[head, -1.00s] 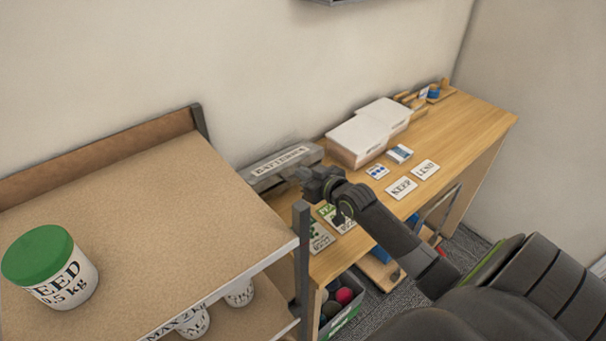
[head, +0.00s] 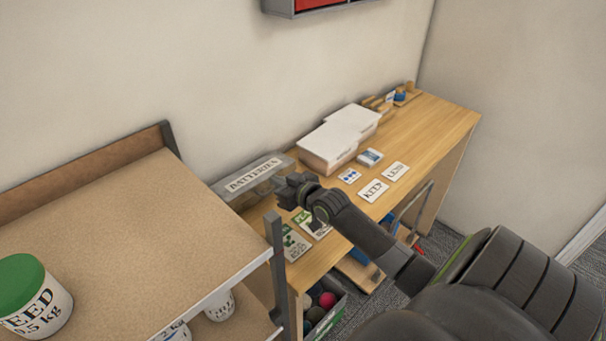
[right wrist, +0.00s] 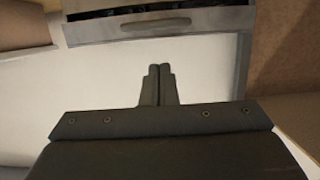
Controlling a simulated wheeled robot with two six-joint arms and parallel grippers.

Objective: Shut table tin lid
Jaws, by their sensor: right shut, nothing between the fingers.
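The grey tin (head: 262,194) stands on the wooden table against the wall. Its lid (head: 252,174), labelled BATTERIES, appears raised at a slant along the wall side, though the exact angle is hard to tell. My right gripper (head: 283,187) is shut and empty, just in front of the tin's right part, which it partly hides. In the right wrist view the shut fingers (right wrist: 157,70) point toward a grey metal edge with a rounded lip (right wrist: 155,23). Dark shapes show above that edge. Contact cannot be told. My left gripper is not in view.
A shelf unit (head: 120,240) with a green-lidded tub (head: 40,312) stands at left, its post near my arm. White boxes (head: 325,148) sit right of the tin. Cards (head: 373,190) and seed packets (head: 295,243) lie on the table. The table's right part has bare room.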

